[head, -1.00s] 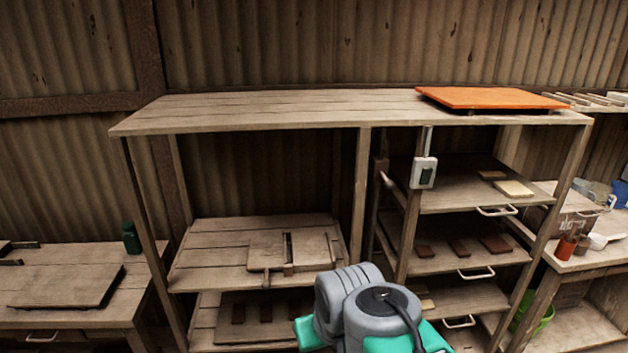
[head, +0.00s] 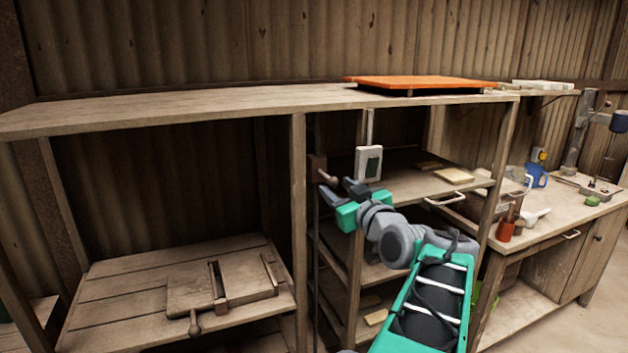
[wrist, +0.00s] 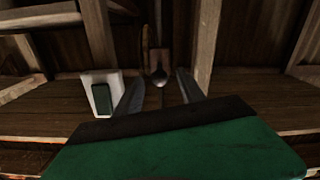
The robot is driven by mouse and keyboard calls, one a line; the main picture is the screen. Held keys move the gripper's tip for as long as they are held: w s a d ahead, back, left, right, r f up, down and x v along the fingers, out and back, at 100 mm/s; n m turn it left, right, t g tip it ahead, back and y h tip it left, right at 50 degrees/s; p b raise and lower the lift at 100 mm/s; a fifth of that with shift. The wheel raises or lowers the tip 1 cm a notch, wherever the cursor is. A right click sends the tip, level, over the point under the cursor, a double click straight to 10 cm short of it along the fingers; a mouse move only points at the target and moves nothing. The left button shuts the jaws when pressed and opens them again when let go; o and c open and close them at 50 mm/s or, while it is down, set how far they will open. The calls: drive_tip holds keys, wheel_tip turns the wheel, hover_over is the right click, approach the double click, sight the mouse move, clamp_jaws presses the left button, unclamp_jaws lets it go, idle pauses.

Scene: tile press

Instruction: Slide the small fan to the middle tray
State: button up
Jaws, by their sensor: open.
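I cannot make out a small fan in either view. A rack of pull-out trays stands at the right of the shelf. Its upper tray (head: 405,189) holds tiles, and the middle tray (head: 374,274) beneath is largely hidden by my arm. My gripper (head: 338,187) is open in front of the rack's left post. A lever with a rounded knob (head: 326,177) sticks out just beyond the fingertips. In the wrist view the knob (wrist: 160,77) appears between the two open fingers (wrist: 160,88), with no contact visible.
A white switch box with a green face (head: 369,163) sits close beside my gripper; it also shows in the wrist view (wrist: 101,93). An orange panel (head: 425,82) lies on the shelf top. A wooden press board (head: 195,290) is at lower left. A cluttered workbench (head: 560,215) stands right.

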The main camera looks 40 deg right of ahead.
sight(320, 171)
drive_tip(key=shift+w+d, duration=0.15)
drive_tip(key=shift+w, duration=0.1)
drive_tip(key=shift+w+r, duration=0.1)
drive_tip(key=shift+r, duration=0.1)
drive_tip(key=p+x, duration=0.2)
drive_tip(key=x, duration=0.5)
drive_tip(key=shift+w+d+f+p, duration=0.1)
drive_tip(key=shift+w+p, duration=0.15)
drive_tip(key=shift+p, duration=0.05)
drive_tip(key=shift+c, duration=0.2)
clamp_jaws()
idle(0.5)
